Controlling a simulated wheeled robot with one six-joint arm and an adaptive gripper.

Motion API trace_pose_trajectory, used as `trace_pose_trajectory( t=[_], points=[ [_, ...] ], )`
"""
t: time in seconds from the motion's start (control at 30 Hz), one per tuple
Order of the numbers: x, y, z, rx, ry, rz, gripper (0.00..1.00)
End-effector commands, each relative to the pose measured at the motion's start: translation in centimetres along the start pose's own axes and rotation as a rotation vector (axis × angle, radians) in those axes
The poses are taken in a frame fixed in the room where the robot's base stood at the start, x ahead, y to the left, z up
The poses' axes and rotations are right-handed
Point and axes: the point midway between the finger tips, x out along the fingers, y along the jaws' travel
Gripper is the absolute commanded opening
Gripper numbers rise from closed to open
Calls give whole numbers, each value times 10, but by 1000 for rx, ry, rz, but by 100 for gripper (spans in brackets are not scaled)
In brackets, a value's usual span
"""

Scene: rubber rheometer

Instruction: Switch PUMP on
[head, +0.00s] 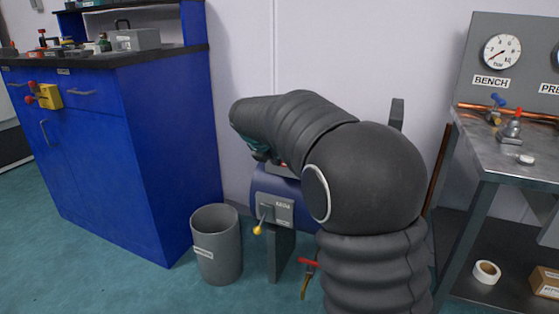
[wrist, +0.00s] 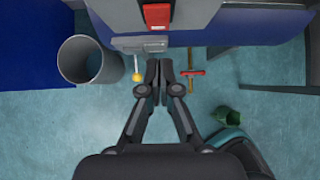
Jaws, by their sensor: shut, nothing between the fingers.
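A blue tank (head: 270,185) stands low by the wall, partly hidden behind my arm. A grey plate (head: 280,210) on its front carries a lever with a yellow knob (head: 257,230), hanging down; the plate's lettering is too small to read surely. In the wrist view the yellow knob (wrist: 138,77) is just left of my gripper (wrist: 159,66), whose fingers are together and empty. A red switch (wrist: 157,15) on a grey box is beyond the fingertips. I cannot tell which control is PUMP, or whether it is on. My arm hides most of the gripper in the head view.
A grey bin (head: 217,245) stands left of the tank, beside a blue cabinet (head: 160,150). A metal bench (head: 500,160) with gauges stands at right.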

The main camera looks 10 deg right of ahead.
Motion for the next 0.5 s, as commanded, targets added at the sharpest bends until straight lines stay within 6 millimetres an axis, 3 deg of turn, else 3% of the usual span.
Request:
trace_pose_trajectory(
  t=[0.23, 0.5],
  points=[
    [-51, 2, 1, -3, 1, 3, 0],
    [-75, 2, 2, -2, 2, 1, 0]
  ],
)
